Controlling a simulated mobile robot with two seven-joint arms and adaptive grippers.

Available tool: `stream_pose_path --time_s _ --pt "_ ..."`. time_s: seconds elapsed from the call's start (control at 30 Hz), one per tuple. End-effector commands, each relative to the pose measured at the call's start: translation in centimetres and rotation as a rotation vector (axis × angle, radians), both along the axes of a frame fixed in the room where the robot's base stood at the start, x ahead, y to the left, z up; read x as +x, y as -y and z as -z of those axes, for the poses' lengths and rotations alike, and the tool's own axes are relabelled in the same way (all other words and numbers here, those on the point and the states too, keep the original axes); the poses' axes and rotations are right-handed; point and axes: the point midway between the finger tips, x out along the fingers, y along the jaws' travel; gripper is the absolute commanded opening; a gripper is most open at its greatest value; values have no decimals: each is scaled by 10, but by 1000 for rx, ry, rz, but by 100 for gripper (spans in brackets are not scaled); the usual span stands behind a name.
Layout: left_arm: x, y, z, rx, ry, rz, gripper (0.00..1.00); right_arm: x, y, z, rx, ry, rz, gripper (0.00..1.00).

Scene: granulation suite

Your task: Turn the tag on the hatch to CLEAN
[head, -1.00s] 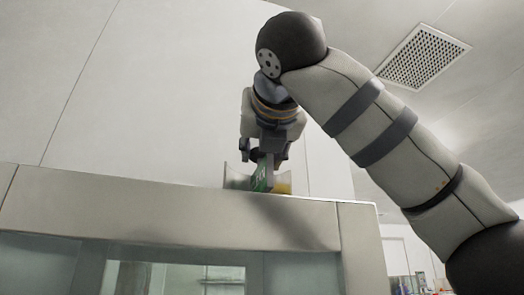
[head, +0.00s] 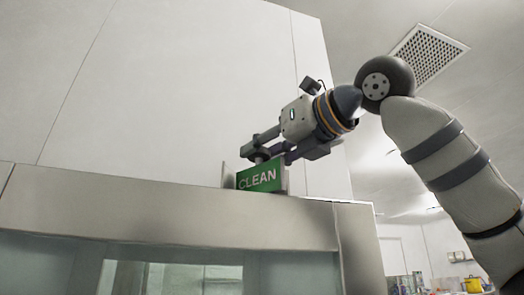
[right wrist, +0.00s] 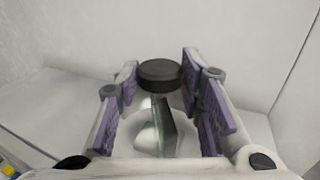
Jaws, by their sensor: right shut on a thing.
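The tag (head: 257,179) stands on top of the hatch (head: 180,212), between two upright plates of its holder. Its green face with the word CLEAN points toward my head camera. In the right wrist view the tag (right wrist: 163,128) shows nearly edge-on, below a round black knob (right wrist: 160,73). My right gripper (head: 258,150) reaches in from the right, level and just above the tag, shut on the knob. In the right wrist view its purple-padded fingers (right wrist: 163,88) stand on both sides of the knob. My left gripper is not in view.
A pale wall panel (head: 200,90) rises behind the hatch top. The hatch has a glass front (head: 170,275). A ceiling vent (head: 430,52) is at the upper right. A yellow container (head: 473,285) and small coloured items stand far off at the lower right.

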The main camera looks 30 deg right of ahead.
Motion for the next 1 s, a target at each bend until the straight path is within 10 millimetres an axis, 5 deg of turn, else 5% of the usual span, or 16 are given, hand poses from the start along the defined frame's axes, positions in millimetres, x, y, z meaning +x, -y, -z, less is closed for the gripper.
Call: stream_pose_path --time_s 0.6,1.0 --pt "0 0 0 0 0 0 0 4 8 0 6 0 -552 6" --pt "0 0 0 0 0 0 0 5 9 0 2 -1 -753 6"
